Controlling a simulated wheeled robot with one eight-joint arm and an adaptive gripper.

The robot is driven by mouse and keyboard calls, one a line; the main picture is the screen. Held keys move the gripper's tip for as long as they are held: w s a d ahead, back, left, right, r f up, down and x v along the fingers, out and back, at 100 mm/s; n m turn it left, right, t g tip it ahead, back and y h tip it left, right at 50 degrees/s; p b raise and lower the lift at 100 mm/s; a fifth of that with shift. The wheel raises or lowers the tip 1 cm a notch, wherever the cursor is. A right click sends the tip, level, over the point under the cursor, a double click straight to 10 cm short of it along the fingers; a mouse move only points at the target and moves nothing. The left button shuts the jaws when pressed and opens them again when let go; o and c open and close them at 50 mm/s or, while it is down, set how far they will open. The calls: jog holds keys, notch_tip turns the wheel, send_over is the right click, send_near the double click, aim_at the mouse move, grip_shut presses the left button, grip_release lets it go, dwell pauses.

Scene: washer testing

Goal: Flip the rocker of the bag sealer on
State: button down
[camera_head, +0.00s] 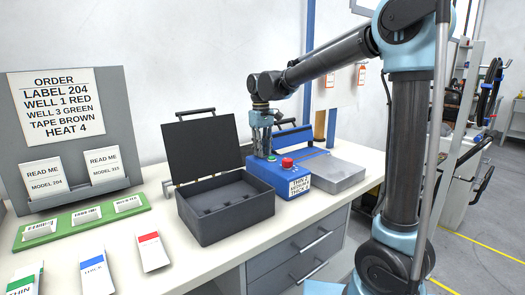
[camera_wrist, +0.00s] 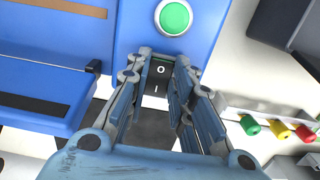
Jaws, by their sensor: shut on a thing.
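The blue bag sealer (camera_head: 309,178) stands on the bench, with a red button (camera_head: 287,162) and a label on its front. The wrist view shows its blue panel (camera_wrist: 208,42) with a green button (camera_wrist: 174,17). Just below that button is the black rocker (camera_wrist: 160,72), marked O at the top and I at the bottom. My gripper (camera_head: 264,152) points down at the sealer's left end. In the wrist view my gripper (camera_wrist: 161,62) has its fingers at both sides of the rocker, shut on it. The fingers partly hide the rocker, and its tilt is unclear.
An open dark case (camera_head: 222,215) stands left of the sealer, its lid raised close to my gripper. A green tray (camera_head: 75,228) with cards and an order board (camera_head: 68,100) stand further left. Green, yellow and red knobs (camera_wrist: 280,130) show at right in the wrist view.

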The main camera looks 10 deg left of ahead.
jog(key=shift+w+h, duration=0.15)
jog(key=shift+h, duration=0.15)
jog(key=c, duration=1.4)
grip_release()
jog(key=shift+r, duration=0.25)
notch_tip(320, 180, up, 11)
jog(key=a, duration=0.1)
jog(key=shift+w+r, duration=0.2)
jog(key=shift+w, duration=0.25)
